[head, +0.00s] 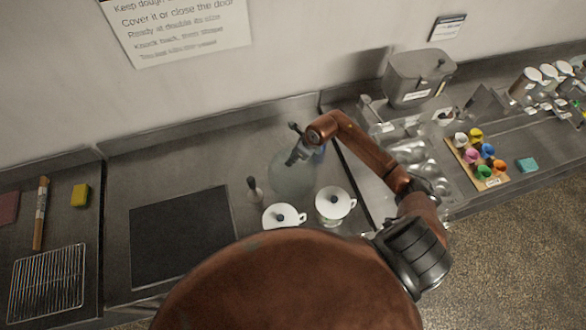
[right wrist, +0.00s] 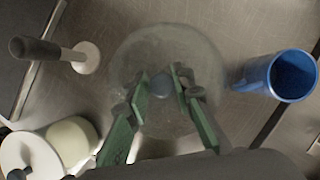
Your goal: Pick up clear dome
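The clear dome (head: 290,182) stands on the steel counter, see-through and hard to make out, left of my right forearm. It fills the middle of the right wrist view (right wrist: 200,50), with a round bluish knob (right wrist: 160,84) near its centre. My right gripper (head: 298,152) is over the dome. In the right wrist view its green-padded fingers (right wrist: 162,84) are apart, one on each side of the knob, with narrow gaps showing. Whether the tips are level with the knob or above it, I cannot tell. My left gripper is out of view.
A blue mug (right wrist: 292,76) stands right of the dome. A dark-handled white tool (head: 254,190) stands left of it. Two white lidded pots (head: 280,222) (head: 335,212) stand in front. A black mat (head: 180,235) lies further left. A grey bin (head: 418,78) stands at the back right.

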